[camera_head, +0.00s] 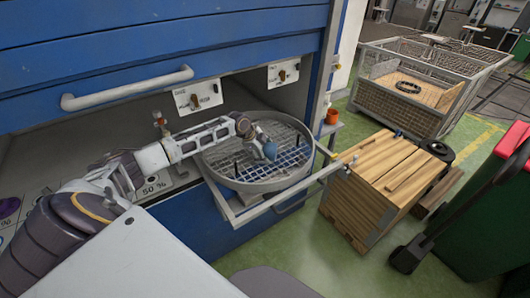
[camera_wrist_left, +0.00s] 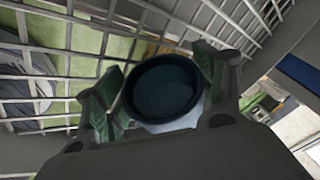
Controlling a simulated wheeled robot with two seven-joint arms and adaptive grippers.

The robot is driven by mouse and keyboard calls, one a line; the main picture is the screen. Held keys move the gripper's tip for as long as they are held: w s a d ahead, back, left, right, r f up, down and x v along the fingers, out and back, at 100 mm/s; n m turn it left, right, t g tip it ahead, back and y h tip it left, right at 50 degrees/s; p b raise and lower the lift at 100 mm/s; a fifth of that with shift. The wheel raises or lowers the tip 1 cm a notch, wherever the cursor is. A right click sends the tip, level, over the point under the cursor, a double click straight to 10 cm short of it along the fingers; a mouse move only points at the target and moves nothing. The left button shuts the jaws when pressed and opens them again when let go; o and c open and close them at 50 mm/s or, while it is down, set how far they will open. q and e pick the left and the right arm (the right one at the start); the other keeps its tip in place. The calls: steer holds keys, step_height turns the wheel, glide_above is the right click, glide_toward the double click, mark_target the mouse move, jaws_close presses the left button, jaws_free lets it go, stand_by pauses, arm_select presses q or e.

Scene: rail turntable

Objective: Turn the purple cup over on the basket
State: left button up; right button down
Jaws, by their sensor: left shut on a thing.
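The basket (camera_head: 228,181) is a round grey tray with a wire-mesh floor, on the pulled-out frame of the blue machine. My left gripper (camera_head: 262,143) is over the mesh, shut on a cup (camera_head: 270,152) that looks blue rather than purple. In the left wrist view the cup (camera_wrist_left: 162,88) sits between the two fingers, its round dark opening facing the camera. Wire mesh lies beyond it. I cannot tell whether the cup touches the mesh. A purple round patch (camera_head: 8,207) shows at the far left edge; I cannot tell what it is. My right gripper is not in view.
An orange cup (camera_head: 332,116) stands on a small ledge right of the basket. A wooden crate (camera_head: 384,178) stands on the floor beyond the frame's metal bar (camera_head: 330,171). A mesh cage (camera_head: 405,105) is farther back. The blue machine front (camera_head: 130,45) overhangs the arm.

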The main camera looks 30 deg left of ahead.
arm_select(q)
steer(key=shift+s+d+f, duration=0.1)
steer(key=shift+s+f, duration=0.25)
steer(key=shift+f, duration=0.4)
steer(key=shift+c, duration=0.4)
steer(key=shift+f, duration=0.2)
steer(key=shift+c, duration=1.1)
steer(key=shift+f, duration=0.2)
steer(key=o, duration=1.7)
steer(key=shift+w+f, duration=0.1)
steer(key=shift+w, duration=0.1)
steer(key=shift+r, duration=0.35)
